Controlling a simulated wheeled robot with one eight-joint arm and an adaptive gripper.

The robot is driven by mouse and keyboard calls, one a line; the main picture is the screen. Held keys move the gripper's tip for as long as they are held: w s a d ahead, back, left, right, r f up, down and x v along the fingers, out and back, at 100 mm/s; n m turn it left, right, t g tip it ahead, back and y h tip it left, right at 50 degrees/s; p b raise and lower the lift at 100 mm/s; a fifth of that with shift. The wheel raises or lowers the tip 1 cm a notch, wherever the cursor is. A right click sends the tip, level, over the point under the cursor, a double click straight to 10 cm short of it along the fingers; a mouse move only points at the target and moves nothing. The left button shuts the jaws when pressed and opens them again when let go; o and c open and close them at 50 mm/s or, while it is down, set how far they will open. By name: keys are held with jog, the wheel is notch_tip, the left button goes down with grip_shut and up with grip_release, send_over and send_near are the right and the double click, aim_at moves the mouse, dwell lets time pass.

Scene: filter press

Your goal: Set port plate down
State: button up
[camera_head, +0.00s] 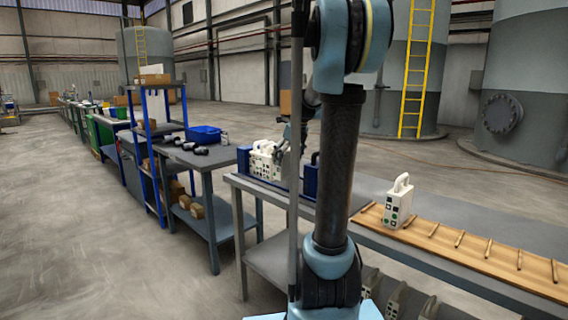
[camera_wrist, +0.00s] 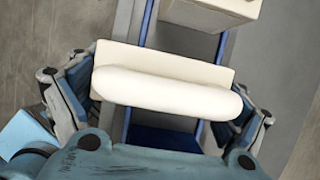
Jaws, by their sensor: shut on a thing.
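A white port plate with a rounded bar handle (camera_wrist: 165,90) fills the middle of the wrist view. My gripper (camera_wrist: 158,100) is shut on its handle, with a finger at each side. Below it run the blue rails (camera_wrist: 146,30) of the press frame. In the head view the blue frame (camera_head: 243,160) stands on the grey table with white plates (camera_head: 265,162) at its left part. My gripper there (camera_head: 284,146) is over the frame, partly hidden by my arm. I cannot tell whether the held plate touches the rails.
Another pale plate (camera_wrist: 210,12) stands at the top of the wrist view, close to the held one. One white plate (camera_head: 398,204) stands on the slotted wooden rack (camera_head: 480,252) at right. A side table (camera_head: 205,158) with a blue bin (camera_head: 204,134) stands left.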

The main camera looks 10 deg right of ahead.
jog(key=s+r, duration=0.3)
jog(key=s, duration=0.3)
jog(key=shift+s+d+r, duration=0.15)
jog(key=shift+s+r, duration=0.05)
jog(key=shift+s, duration=0.05)
